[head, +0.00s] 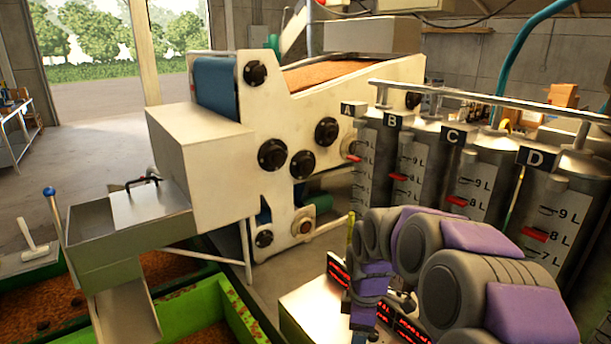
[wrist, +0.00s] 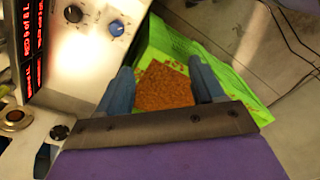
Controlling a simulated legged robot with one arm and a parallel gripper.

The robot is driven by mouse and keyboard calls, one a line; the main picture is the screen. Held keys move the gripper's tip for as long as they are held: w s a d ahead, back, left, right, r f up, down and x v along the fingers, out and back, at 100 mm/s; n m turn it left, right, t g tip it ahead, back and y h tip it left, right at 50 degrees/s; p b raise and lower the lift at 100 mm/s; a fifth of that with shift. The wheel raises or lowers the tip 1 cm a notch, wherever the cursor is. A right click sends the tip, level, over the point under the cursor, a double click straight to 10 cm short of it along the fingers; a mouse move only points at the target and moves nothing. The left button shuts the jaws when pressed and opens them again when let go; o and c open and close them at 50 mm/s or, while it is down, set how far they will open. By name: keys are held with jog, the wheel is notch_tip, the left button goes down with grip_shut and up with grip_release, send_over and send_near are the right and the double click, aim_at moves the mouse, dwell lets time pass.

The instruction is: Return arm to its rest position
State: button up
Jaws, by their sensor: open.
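My gripper (wrist: 162,75) is open in the wrist view, with two blue fingers spread apart and nothing held between them. Beyond the fingers is a green crate (wrist: 150,38) with orange-brown crumbly material in it. In the head view my grey and purple arm reaches in from the lower right. Its end hangs over a pale control box (head: 305,312) with red lit displays. The fingertips are hard to make out there. The same control panel (wrist: 95,50) shows at the left of the wrist view, with a black knob (wrist: 73,14) and a blue knob (wrist: 116,28).
A large cream press (head: 290,115) with a blue belt stands behind. Metal cylinders labelled A to D (head: 475,190) line the right, close behind my arm. A metal chute (head: 125,225) and green crates (head: 190,290) with brown material stand at lower left. Open floor (head: 90,150) lies at left.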

jog(key=s+d+r+m+b, duration=0.1)
jog(key=s+m, duration=0.6)
jog(key=s, duration=0.9)
jog(key=s+d+r+m+g, duration=0.1)
jog(key=s+m, duration=0.7)
jog(key=s, duration=0.8)
jog(key=shift+r+m+b, duration=0.3)
jog(key=shift+r+b, duration=0.1)
jog(key=shift+w+d, duration=0.1)
jog(key=shift+d, duration=0.05)
